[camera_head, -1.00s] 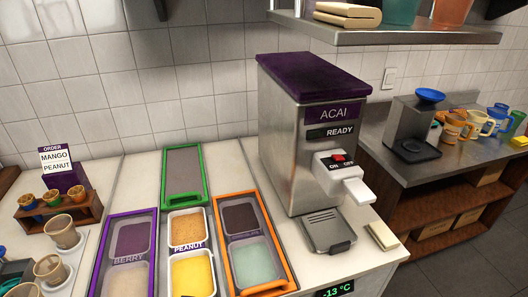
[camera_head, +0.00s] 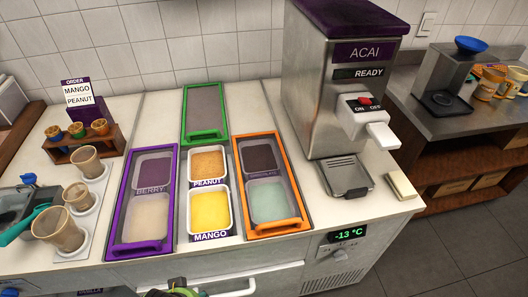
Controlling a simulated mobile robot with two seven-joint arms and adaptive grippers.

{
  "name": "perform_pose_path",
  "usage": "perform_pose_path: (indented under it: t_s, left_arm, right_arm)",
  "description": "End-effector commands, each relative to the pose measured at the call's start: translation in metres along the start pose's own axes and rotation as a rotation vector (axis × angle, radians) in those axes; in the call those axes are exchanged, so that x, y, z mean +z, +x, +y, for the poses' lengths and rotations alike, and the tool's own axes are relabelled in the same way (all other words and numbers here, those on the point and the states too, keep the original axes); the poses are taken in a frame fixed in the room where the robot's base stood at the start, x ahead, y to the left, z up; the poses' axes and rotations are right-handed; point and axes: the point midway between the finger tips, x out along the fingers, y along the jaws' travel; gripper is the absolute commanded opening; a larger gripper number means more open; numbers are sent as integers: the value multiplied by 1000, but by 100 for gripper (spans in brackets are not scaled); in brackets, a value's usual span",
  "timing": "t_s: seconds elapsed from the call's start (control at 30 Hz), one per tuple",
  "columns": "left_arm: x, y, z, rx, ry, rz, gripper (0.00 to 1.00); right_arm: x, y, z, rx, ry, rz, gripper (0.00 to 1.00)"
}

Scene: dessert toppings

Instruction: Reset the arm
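Neither gripper can be made out in the head view. A small dark piece with green and yellow on it shows at the bottom edge, cut off by the frame, and I cannot tell what it is. The counter (camera_head: 320,208) holds a purple-framed topping bin (camera_head: 114,225), an orange-framed bin (camera_head: 301,222), and peanut (camera_head: 208,163) and mango (camera_head: 210,209) tubs between them. A green-framed tray (camera_head: 205,104) lies behind the tubs. The acai machine (camera_head: 318,98) stands at the right, its display reading READY.
Several tan cups (camera_head: 77,197) stand at the left, near a wooden rack (camera_head: 86,146) and an order sign (camera_head: 77,94) reading mango, peanut. A pale block (camera_head: 401,185) lies at the counter's right edge. A side table (camera_head: 455,117) holds mugs and a blue-topped device (camera_head: 444,75).

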Motion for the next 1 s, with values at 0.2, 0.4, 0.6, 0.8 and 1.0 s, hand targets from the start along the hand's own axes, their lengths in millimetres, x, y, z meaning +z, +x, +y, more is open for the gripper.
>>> perform_pose_path:
  t_s: [0.2, 0.4, 0.6, 0.8, 1.0]
  left_arm:
    - [27, 80, 4, 6, 6, -36, 50]
    - [85, 180, 9, 12, 14, -82, 50]
    - [164, 259, 13, 18, 25, -127, 50]
    - [241, 304, 15, 21, 34, -164, 50]
    - [282, 315, 14, 22, 41, -181, 50]
  right_arm:
    - [2, 18, 0, 0, 0, -1, 40]
    - [5, 40, -1, 0, 0, -3, 40]
    - [7, 61, -1, 0, -1, -3, 40]
    - [9, 78, -1, 0, -1, -4, 40]
    - [10, 84, -1, 0, -1, -4, 40]
